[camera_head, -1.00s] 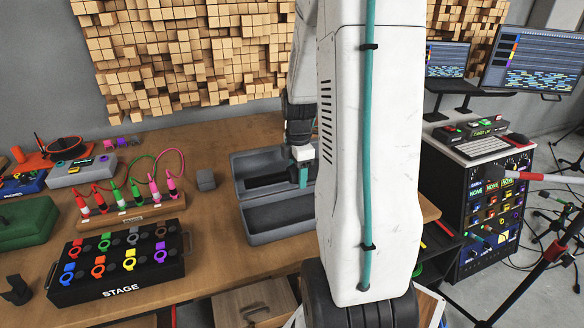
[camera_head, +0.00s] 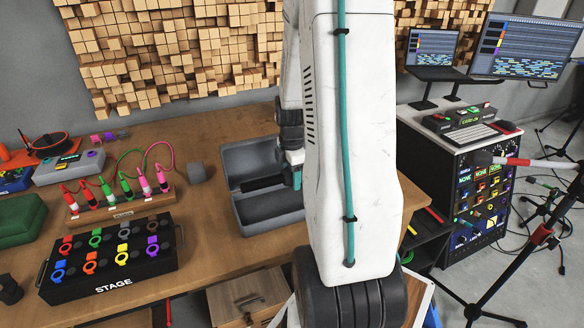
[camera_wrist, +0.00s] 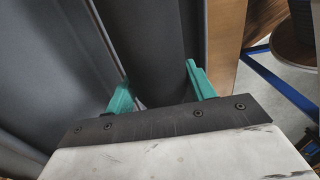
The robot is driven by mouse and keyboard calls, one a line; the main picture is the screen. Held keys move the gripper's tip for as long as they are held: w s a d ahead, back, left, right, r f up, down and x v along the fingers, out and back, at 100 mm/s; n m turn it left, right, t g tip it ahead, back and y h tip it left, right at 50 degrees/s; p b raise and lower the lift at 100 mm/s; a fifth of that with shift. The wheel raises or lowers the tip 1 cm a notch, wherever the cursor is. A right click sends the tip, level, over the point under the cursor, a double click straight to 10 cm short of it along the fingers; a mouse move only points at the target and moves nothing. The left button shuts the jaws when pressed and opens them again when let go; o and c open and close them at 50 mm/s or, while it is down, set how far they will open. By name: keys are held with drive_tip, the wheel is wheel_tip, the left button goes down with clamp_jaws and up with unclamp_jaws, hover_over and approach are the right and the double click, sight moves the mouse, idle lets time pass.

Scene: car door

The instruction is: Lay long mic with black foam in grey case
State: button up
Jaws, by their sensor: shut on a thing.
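The grey case (camera_head: 268,213) lies open on the wooden table, its two hollow halves facing up. The long mic with black foam (camera_head: 262,184) shows as a dark bar over the case, near the ridge between the halves. I cannot tell whether it touches the case. My gripper (camera_head: 296,175) is at the mic's right end, partly hidden by my arm. In the wrist view my gripper's teal fingers (camera_wrist: 160,88) stand on either side of the mic's dark cylinder (camera_wrist: 156,45), shut on it. Grey case walls (camera_wrist: 55,70) show beside and below it.
A rack of coloured plugs (camera_head: 120,207) and a black STAGE box (camera_head: 110,265) sit further left. A green case (camera_head: 20,218) is at the far left. The table's right edge is close to the case.

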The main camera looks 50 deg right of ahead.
sight(292, 201)
drive_tip(key=shift+f, duration=3.45)
drive_tip(key=o, duration=1.2)
wheel_tip(292, 201, up, 8)
drive_tip(key=shift+f, duration=0.1)
